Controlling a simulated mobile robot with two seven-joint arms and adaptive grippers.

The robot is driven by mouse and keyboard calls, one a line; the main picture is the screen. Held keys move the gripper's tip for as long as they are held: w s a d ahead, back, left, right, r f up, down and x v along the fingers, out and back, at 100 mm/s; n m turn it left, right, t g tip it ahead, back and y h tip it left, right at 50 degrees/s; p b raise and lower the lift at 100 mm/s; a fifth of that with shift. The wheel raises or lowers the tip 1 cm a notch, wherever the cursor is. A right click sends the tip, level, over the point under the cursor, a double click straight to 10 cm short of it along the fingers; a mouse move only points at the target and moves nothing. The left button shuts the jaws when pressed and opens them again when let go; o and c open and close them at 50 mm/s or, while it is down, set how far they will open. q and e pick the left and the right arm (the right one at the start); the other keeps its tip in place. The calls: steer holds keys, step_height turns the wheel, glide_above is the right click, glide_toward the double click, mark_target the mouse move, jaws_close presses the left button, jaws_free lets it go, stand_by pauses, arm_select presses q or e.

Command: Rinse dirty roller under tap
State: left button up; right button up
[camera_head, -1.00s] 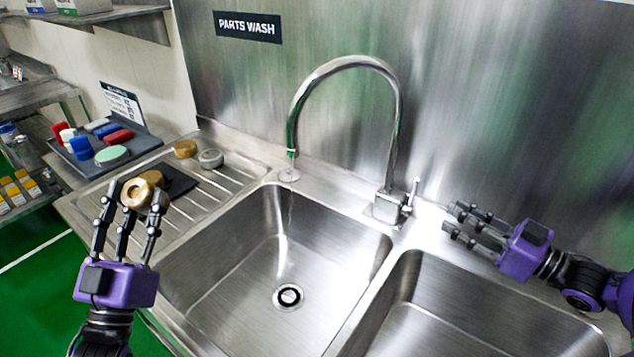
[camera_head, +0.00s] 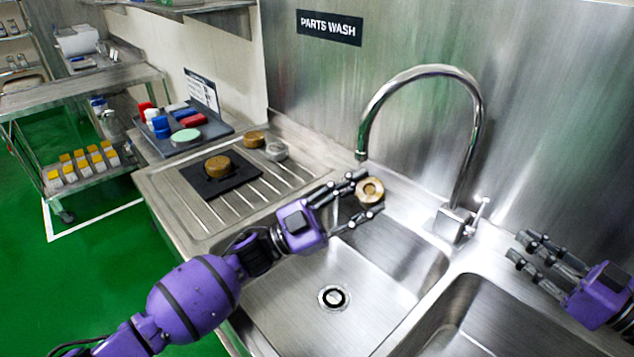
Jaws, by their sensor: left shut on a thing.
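My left gripper (camera_head: 367,199) is shut on a brass-coloured roller (camera_head: 370,190) with a hole in its middle. It holds the roller above the left sink basin (camera_head: 300,310), just below the spout of the curved tap (camera_head: 474,110). I cannot clearly see whether water touches the roller. The tap handle (camera_head: 481,210) stands on the tap base. My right gripper (camera_head: 522,247) is open and empty, to the right of the handle and apart from it. A brown roller (camera_head: 218,167) sits on a black mat (camera_head: 240,181) on the drainboard.
Another brown piece (camera_head: 254,139) and a grey piece (camera_head: 276,151) stand at the back of the drainboard (camera_head: 188,213). A grey tray (camera_head: 160,140) of coloured items lies beyond it. The right basin (camera_head: 500,320) is empty. A steel wall closes off the back.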

arm_select(q)
steer(key=shift+d+f+m+g, duration=0.35)
steer(key=shift+m+g, duration=0.15)
steer(key=shift+g, duration=0.1)
steer(key=shift+w+a+f, duration=0.15)
steer(key=shift+w+a, duration=0.25)
steer(key=shift+w, duration=0.3)
steer(key=shift+w+a+f, duration=0.2)
steer(key=shift+w+a, duration=0.25)
steer(key=shift+w, duration=0.2)
steer(key=shift+w+a+f, duration=0.15)
steer(key=shift+w+a, duration=0.25)
steer(key=shift+w, duration=0.3)
